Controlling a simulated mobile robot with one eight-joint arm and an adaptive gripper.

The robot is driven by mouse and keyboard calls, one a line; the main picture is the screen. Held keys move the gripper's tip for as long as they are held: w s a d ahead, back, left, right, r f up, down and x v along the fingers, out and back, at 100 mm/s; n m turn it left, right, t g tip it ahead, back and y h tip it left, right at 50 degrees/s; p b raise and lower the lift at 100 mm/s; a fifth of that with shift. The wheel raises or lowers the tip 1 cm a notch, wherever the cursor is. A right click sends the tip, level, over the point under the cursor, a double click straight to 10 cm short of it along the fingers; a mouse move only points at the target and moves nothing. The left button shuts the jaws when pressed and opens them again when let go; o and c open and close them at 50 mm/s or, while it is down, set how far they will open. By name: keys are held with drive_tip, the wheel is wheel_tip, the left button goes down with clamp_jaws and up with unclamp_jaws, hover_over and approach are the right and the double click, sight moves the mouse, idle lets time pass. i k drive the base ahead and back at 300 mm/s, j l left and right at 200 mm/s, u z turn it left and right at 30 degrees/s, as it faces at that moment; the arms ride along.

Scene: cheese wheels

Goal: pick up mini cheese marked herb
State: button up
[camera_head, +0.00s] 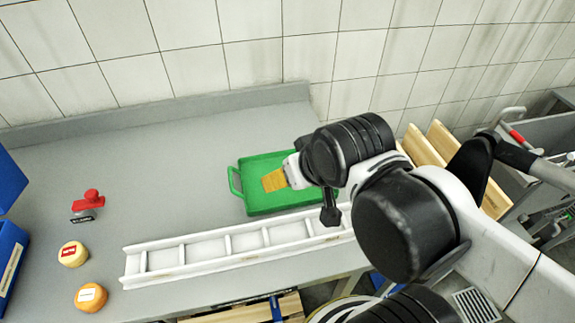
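Two small round cheeses stand at the left of the grey counter. One pale yellow cheese (73,254) has a red label; the more orange cheese (90,297) in front of it has a white label. The lettering on both labels is too small to read, so I cannot tell which is marked herb. My arm reaches in from the right, with its far end over the green tray (236,209), well to the right of both cheeses. My gripper's fingers cannot be made out clearly there, and whether they are open or shut is not visible.
A white divided rack (165,281) lies along the counter's front. A red-handled stamp (91,197) stands behind the cheeses. A yellow-orange piece (274,181) shows at the tray. Blue bins (8,262) stand at the far left. The counter between stamp and tray is clear.

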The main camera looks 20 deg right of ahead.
sight(74, 254)
drive_tip(key=u, duration=1.55)
